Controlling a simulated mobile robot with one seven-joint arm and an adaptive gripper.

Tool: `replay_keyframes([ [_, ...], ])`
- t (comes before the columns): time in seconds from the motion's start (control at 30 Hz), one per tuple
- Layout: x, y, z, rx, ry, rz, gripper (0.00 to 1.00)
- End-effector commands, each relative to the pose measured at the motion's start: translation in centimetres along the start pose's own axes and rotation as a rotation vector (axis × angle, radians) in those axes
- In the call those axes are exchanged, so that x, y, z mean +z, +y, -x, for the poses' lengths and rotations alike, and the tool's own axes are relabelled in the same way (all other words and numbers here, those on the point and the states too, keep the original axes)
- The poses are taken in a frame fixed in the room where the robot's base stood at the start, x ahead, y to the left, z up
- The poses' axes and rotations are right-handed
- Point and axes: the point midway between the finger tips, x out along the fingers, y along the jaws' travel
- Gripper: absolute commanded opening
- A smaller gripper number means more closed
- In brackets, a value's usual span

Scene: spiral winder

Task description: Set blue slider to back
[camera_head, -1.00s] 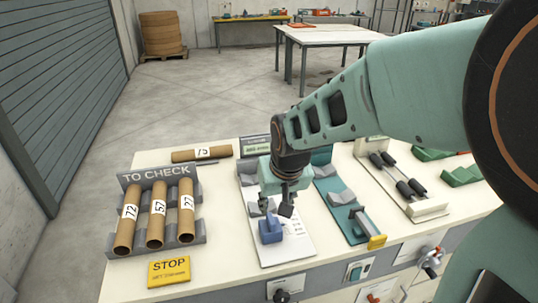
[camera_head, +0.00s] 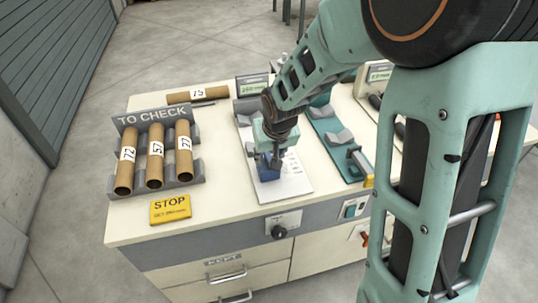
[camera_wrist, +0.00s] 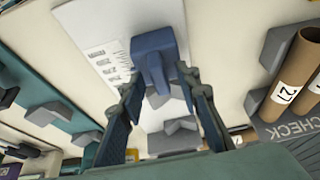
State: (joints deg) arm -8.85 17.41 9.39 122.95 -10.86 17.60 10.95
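The blue slider (camera_head: 267,174) is a small blue block near the front end of a white panel (camera_head: 292,187) on the bench. My gripper (camera_head: 268,159) points down at the slider, with its fingers at the slider's rear side. In the wrist view, the blue slider (camera_wrist: 153,50) lies just ahead of my gripper (camera_wrist: 160,80), and its narrower part reaches between the two fingertips. The fingers are spread apart. I cannot tell whether they touch the slider. A grey V-shaped rest (camera_wrist: 173,138) stands on the same panel, behind the slider.
Left of the panel is a grey "TO CHECK" rack (camera_head: 196,173) with three numbered cardboard tubes. Another tube (camera_head: 198,95) lies behind it. A yellow STOP sign (camera_head: 170,209) lies near the front edge. A teal fixture (camera_head: 333,158) stands to the right.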

Motion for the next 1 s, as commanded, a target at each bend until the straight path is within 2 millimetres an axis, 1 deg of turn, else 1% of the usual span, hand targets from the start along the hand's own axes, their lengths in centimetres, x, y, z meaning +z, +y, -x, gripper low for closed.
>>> replay_keyframes([
  [0.1,0.0,0.0,0.0,0.000,0.000,0.000,0.30],
  [0.3,0.0,0.0,0.0,0.000,0.000,0.000,0.08],
  [0.37,0.0,0.0,0.0,0.000,0.000,0.000,0.02],
  [0.4,0.0,0.0,0.0,0.000,0.000,0.000,0.00],
  [0.77,0.1,0.0,0.1,0.000,-0.001,0.000,0.00],
  [1.0,1.3,0.0,0.4,0.000,-0.002,0.000,0.00],
])
